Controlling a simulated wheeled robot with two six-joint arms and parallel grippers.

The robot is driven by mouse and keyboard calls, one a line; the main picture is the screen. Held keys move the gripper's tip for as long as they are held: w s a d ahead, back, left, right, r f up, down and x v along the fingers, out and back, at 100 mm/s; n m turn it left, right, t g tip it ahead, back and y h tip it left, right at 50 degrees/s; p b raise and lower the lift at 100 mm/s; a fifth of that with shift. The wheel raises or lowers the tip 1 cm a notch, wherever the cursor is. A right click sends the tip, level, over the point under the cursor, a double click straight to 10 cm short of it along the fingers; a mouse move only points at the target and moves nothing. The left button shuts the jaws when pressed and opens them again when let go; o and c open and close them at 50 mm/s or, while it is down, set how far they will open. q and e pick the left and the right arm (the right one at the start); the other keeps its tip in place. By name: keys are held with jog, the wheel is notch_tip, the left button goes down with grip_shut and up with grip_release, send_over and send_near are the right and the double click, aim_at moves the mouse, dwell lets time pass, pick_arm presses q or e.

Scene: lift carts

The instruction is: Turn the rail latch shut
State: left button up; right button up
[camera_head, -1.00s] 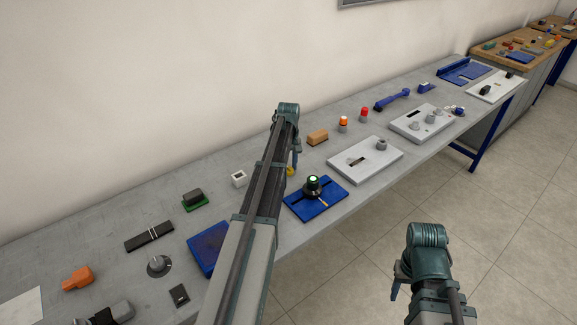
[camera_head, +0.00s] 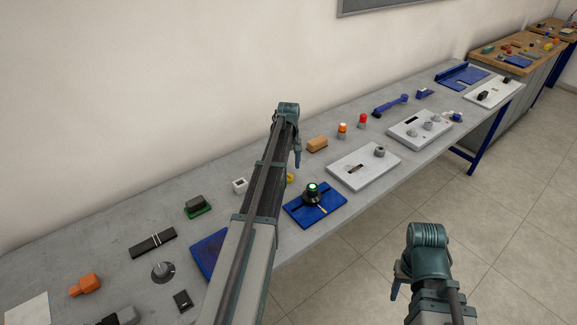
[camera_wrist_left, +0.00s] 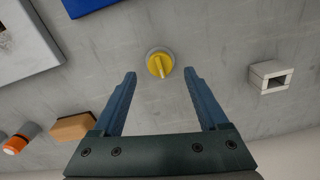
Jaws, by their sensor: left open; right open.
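A round yellow turn-knob (camera_wrist_left: 160,65) with a raised grip bar stands on the grey bench in the left wrist view; I cannot tell for sure that it is the rail latch. In the head view the knob (camera_head: 290,178) is partly hidden by my left arm. My left gripper (camera_wrist_left: 160,74) is open and empty, with the knob showing between and just beyond its fingertips; contact is not visible. In the head view my left gripper (camera_head: 297,161) points down over the bench. My right gripper (camera_head: 395,290) is open, over the floor in front of the bench.
A blue slotted plate (camera_head: 330,207) with a black, green-topped knob lies near the bench's front edge. A tan block (camera_head: 317,144), a small white open box (camera_head: 240,185) and a pale slotted plate (camera_head: 380,170) surround the left gripper. Bare bench (camera_wrist_left: 215,100) lies around the yellow knob.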

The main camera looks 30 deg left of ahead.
aim_at(289, 174)
pick_arm(q)
notch_tip(289, 174, up, 10)
jog(key=p, duration=0.9)
jog(key=s+d+m, duration=0.1)
jog(key=d, duration=0.3)
jog(key=s+d+m, duration=0.1)
jog(key=s+d, duration=0.1)
jog(key=d, duration=0.3)
jog(key=s+d+f+m+b, duration=0.1)
jog(key=s+d+m, duration=0.1)
jog(key=d, duration=0.3)
jog(key=shift+s, duration=0.1)
jog(key=s+d+f+m+y+b, duration=0.1)
jog(key=s+d+m, duration=1)
jog(key=s+d, duration=1.1)
jog(key=shift+d+f+b, duration=0.35)
jog(key=shift+d+b, duration=0.15)
jog(key=shift+d, duration=0.1)
